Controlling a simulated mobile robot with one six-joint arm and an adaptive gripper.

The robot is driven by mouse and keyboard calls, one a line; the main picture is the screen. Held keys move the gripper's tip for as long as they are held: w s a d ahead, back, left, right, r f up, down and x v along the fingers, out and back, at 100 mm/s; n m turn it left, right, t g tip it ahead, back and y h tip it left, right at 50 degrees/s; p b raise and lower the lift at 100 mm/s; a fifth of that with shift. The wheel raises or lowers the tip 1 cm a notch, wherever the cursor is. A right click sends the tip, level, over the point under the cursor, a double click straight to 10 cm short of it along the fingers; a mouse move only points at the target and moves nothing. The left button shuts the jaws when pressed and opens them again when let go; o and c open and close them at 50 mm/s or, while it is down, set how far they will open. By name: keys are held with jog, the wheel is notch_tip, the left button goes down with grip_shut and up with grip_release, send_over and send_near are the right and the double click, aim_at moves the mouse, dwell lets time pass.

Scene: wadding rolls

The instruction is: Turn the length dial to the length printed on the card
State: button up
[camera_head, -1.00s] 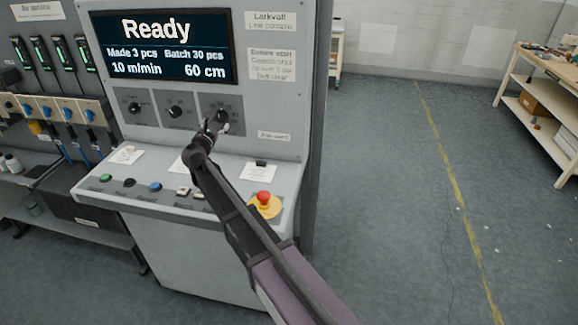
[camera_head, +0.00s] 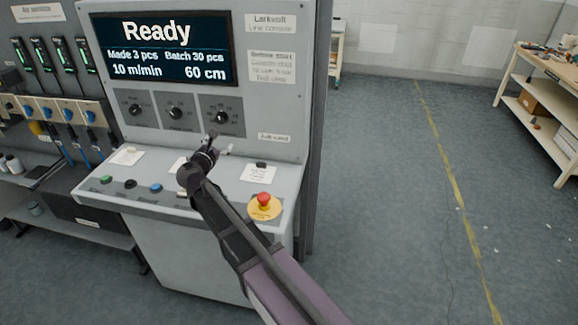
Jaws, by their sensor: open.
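Three black dials sit in a row on the grey console panel: a left dial (camera_head: 135,110), a middle dial (camera_head: 176,112) and a right dial (camera_head: 221,117). Their labels are too small to read. The screen (camera_head: 163,47) shows "Ready", "10 m/min" and "60 cm". My gripper (camera_head: 221,143) is open and empty, just below the right dial and apart from it. White cards lie on the console's ledge: a left card (camera_head: 126,156), a middle card (camera_head: 178,165) partly hidden by my arm, and a right card (camera_head: 258,174). Their print is not legible.
A red emergency button (camera_head: 263,199) on a yellow base stands at the ledge's right end. A green button (camera_head: 106,180), a black one and a blue button (camera_head: 156,187) line the front. A workbench (camera_head: 543,80) stands far right. The floor between is mostly clear.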

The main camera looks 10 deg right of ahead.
jog(key=s+d+f+m+g+p, duration=0.1)
jog(key=s+d+m+g+p, duration=0.1)
jog(key=d+m, duration=0.3)
jog(key=s+d+f+m+g+p, duration=0.2)
jog(key=s+d+m+g, duration=0.2)
jog(key=d, duration=0.5)
jog(key=s+d+f+m+g+h+p, duration=0.1)
jog(key=s+d+m+g+p, duration=0.1)
jog(key=d+m, duration=0.4)
jog(key=shift+s+d+f+g, duration=0.25)
jog(key=shift+s+d+g, duration=0.35)
jog(key=shift+s, duration=0.4)
jog(key=s+d+f+m+g+y, duration=0.3)
jog(key=s+m, duration=0.3)
jog(key=s, duration=0.2)
jog(key=s+d+f+m+g+y, duration=0.3)
jog(key=s+m, duration=0.3)
jog(key=s, duration=0.3)
jog(key=shift+s+m+g+y, duration=0.3)
jog(key=shift+m+y, duration=0.1)
jog(key=shift+y, duration=0.1)
jog(key=shift+f, duration=0.1)
